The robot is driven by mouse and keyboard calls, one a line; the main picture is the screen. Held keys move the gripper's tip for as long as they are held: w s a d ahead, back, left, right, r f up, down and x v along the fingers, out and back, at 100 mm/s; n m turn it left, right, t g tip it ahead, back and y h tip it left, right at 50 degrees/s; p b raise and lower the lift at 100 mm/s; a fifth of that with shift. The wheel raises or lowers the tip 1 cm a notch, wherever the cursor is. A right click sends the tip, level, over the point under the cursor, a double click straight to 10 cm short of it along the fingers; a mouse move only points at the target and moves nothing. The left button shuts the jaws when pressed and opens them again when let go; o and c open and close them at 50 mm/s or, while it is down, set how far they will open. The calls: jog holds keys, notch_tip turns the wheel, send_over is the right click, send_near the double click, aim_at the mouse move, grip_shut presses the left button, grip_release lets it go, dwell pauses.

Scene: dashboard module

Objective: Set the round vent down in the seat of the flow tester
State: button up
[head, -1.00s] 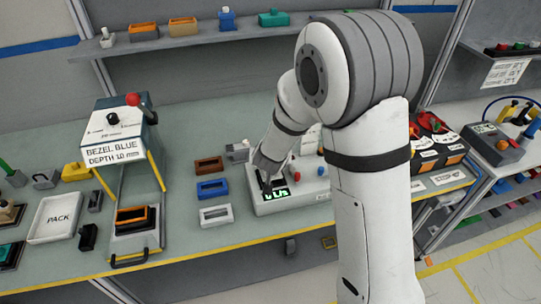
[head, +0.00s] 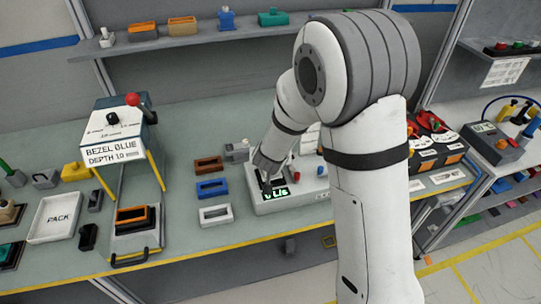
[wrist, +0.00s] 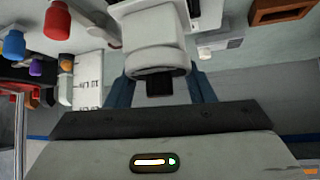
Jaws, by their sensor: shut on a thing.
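The flow tester (head: 312,190) is a pale box on the bench with a lit green display and red and blue knobs. My gripper (head: 266,182) points down at its left part, close by the display. In the wrist view my gripper (wrist: 160,82) has its blue-grey fingers on both sides of a pale round piece with a dark middle, which looks like the round vent (wrist: 156,58). The gripper is shut on it. In the head view my gripper and arm hide the vent and the seat, so I cannot tell whether the vent touches the seat.
Further left are a press with a bezel sign (head: 117,152) and a PACK tray (head: 53,217). A grey block (head: 237,151) stands just behind. A shelf (head: 180,42) runs along the back.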

jog(key=shift+f+b, duration=0.9)
jog(key=shift+f, duration=0.2)
jog(key=o, duration=1.1)
jog(key=shift+o, duration=0.2)
jog(key=p+v, duration=0.1)
jog(key=v, duration=0.7)
jog(key=shift+p, duration=0.3)
jog(key=shift+a, duration=0.1)
jog(key=s+d+r+g+y+b, duration=0.25)
jog(key=s+d+r, duration=0.25)
jog(key=s+r, duration=0.3)
jog(key=s+d+r+g+h+b, duration=0.1)
jog(key=s+d+g+h, duration=0.2)
jog(key=s+d, duration=0.8)
jog(key=s, duration=0.3)
jog(key=shift+d+r, duration=0.2)
jog(key=shift+d, duration=0.2)
